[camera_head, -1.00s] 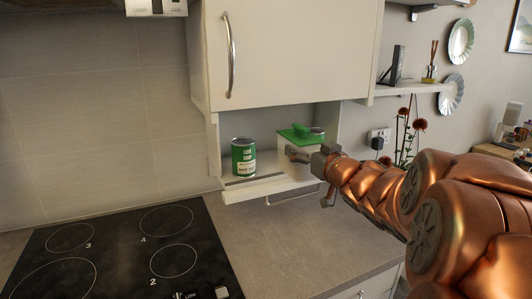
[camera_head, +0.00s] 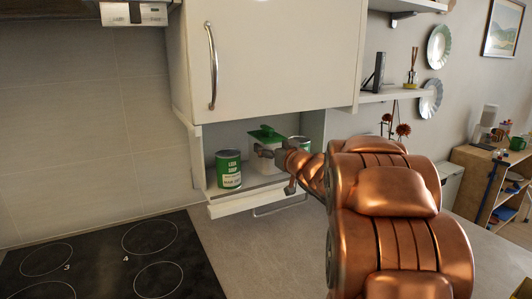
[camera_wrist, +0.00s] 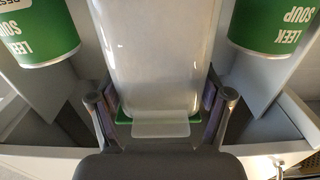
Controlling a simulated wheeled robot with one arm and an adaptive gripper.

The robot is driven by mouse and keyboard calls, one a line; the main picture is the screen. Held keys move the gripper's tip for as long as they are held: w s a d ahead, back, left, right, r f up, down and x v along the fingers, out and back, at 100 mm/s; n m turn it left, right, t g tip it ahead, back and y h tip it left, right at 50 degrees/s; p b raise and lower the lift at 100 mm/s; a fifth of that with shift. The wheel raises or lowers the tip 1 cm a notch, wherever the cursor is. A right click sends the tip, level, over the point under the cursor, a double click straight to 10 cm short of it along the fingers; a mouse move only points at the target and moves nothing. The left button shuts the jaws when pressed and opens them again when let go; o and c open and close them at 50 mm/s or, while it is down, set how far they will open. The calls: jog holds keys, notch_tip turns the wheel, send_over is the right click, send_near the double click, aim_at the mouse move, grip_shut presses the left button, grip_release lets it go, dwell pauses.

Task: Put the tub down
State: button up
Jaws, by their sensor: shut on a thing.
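The tub (camera_head: 267,159) is whitish with a green lid (camera_head: 265,134). It is inside the open niche under the wall cabinet, between two soup cans. My gripper (camera_head: 268,151) is shut on the tub, reaching in from the right. In the wrist view the tub (camera_wrist: 155,55) fills the middle, seen upside down, with a finger of my gripper (camera_wrist: 162,108) on each side. The tub's base is not clearly visible, so I cannot tell whether it touches the shelf.
A green and white leek soup can (camera_head: 228,170) stands left of the tub. Another can (camera_head: 298,143) stands to its right, partly hidden by my arm. A closed cabinet door (camera_head: 275,60) is above; the hob (camera_head: 110,255) is below left.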

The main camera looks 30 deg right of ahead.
jog(key=w, duration=0.2)
jog(key=w+d, duration=0.1)
jog(key=w, duration=0.1)
jog(key=shift+w+d+f+p, duration=0.1)
jog(key=shift+w+f+p, duration=0.05)
jog(key=shift+w+p, duration=0.2)
jog(key=shift+w+f, duration=0.1)
jog(key=shift+w, duration=0.05)
jog(key=shift+f, duration=1.7)
jog(key=o, duration=1.3)
jog(key=shift+f, duration=0.15)
jog(key=s+b, duration=0.1)
jog(key=s, duration=1.1)
jog(key=shift+a, duration=0.45)
